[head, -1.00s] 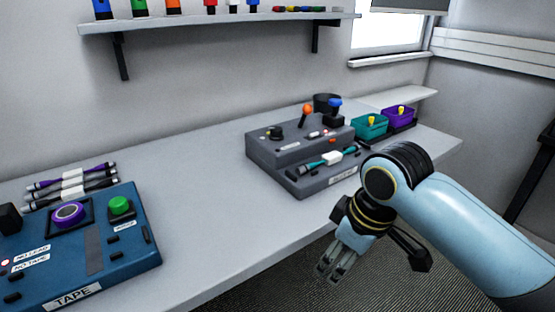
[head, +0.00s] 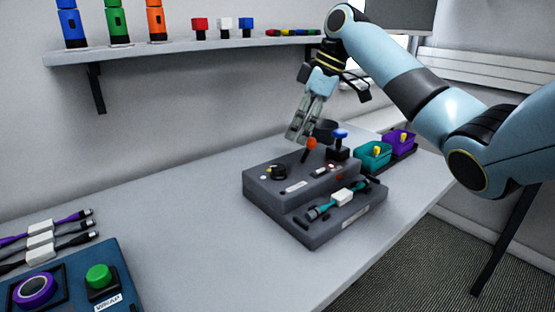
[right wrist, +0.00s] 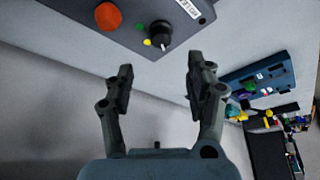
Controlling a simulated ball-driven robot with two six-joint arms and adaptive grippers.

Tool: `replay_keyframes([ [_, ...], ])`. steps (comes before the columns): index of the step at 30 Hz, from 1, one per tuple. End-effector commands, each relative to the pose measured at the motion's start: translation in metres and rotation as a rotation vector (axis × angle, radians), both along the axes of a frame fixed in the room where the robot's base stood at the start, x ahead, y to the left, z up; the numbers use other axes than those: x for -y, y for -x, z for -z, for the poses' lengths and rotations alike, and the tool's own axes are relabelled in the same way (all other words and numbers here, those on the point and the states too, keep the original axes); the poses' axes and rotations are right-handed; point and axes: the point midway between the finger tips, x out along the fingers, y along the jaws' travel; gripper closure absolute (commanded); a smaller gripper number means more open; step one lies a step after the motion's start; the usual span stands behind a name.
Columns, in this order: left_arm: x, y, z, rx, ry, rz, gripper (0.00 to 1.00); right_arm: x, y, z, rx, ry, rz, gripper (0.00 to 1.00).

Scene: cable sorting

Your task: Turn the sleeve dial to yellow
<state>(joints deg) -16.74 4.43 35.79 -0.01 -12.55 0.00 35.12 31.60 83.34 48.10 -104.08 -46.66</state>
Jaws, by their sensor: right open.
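The dial (head: 277,172) is a black round knob on top of the grey sleeve machine (head: 262,192). In the right wrist view the dial (right wrist: 158,36) has a pale pointer mark, with a yellow dot (right wrist: 140,27) and a green dot (right wrist: 147,43) beside it. I cannot tell surely which colour the pointer faces. My right gripper (head: 297,138) is above and behind the machine, fingers pointing down, open and empty. In the right wrist view its fingers (right wrist: 159,72) are spread, with the dial beyond them and apart from them. My left gripper is not in view.
An orange-knobbed lever (head: 309,144) and a blue-knobbed lever (head: 340,134) stand near the dial. A cable (head: 322,211) lies on the machine's front step. Teal (head: 373,156) and purple bins (head: 399,142) are to the right. The blue tape machine (head: 65,262) is at left; the table between is clear.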

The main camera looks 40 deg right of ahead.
Motion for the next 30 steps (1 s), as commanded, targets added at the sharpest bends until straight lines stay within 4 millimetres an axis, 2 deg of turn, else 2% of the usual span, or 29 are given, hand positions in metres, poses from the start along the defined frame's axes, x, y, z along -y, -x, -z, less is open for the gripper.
replay_keyframes([
  [7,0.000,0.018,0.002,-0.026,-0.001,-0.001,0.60,-0.016,-0.011,0.047,-0.004,-0.003,0.000,0.45],
  [15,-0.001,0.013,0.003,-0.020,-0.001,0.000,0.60,-0.027,-0.022,0.084,-0.002,0.000,0.001,0.45],
  [26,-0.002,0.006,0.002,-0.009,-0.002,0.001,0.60,-0.029,-0.024,0.091,-0.001,0.002,0.001,0.45],
  [27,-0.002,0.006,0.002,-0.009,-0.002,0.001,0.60,-0.029,-0.023,0.091,-0.001,0.002,0.001,0.46],
  [30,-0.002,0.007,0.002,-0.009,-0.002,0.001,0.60,-0.029,-0.023,0.091,-0.001,0.002,0.001,0.59],
])
